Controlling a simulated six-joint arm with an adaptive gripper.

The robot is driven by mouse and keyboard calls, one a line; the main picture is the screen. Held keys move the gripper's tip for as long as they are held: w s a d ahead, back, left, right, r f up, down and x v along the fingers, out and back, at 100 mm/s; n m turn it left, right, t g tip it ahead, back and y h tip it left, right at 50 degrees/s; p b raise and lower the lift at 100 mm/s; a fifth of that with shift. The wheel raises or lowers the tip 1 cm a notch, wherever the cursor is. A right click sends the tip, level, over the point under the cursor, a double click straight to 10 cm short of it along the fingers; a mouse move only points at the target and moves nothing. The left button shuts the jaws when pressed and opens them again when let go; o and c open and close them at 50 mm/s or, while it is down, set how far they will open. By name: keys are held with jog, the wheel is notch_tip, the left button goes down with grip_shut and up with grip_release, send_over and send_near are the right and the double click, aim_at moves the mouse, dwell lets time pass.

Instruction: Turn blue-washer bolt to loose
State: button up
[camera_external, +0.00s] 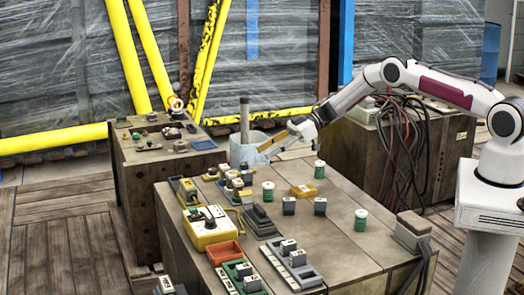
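I cannot make out a bolt with a blue washer; the parts on the benches are too small to tell. My gripper (294,134) is over the far side of the front bench (335,200), reached from the right. A yellow-brown bar (275,143) slants down-left from it toward a pale grey container (249,149) with a dark upright rod (244,118). I cannot tell whether the fingers are shut on the bar. A yellow box (212,236) with a white top and dark knob stands at the bench's left. A cluster of small blocks (238,180) lies beyond it.
Green-and-white cylinders (361,220) and small grey blocks (320,206) stand on the bench. An orange tray (225,252) and grey trays with blocks (292,264) lie at the front. Another bench (155,170) stands left. Cables (400,140) hang at right.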

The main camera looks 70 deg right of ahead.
aim_at(244, 164)
jog(key=shift+v, duration=1.8)
jog(key=shift+a, duration=0.1)
jog(key=w+a+r+g+h, duration=0.2)
jog(key=a+r, duration=0.2)
jog(key=a, duration=0.6)
jog(key=d+m+h, duration=0.1)
jog(key=d+f+m+h, duration=0.2)
jog(key=shift+w+d+f+t, duration=0.25)
jog(key=shift+w+d+t, duration=0.05)
jog(key=shift+d, duration=0.05)
jog(key=shift+w+d+m, duration=0.1)
jog(key=shift+d+m, duration=0.15)
jog(key=shift+m, duration=0.05)
jog(key=shift+f, duration=0.1)
jog(key=shift+x, duration=3.85)
jog(key=shift+d, duration=0.1)
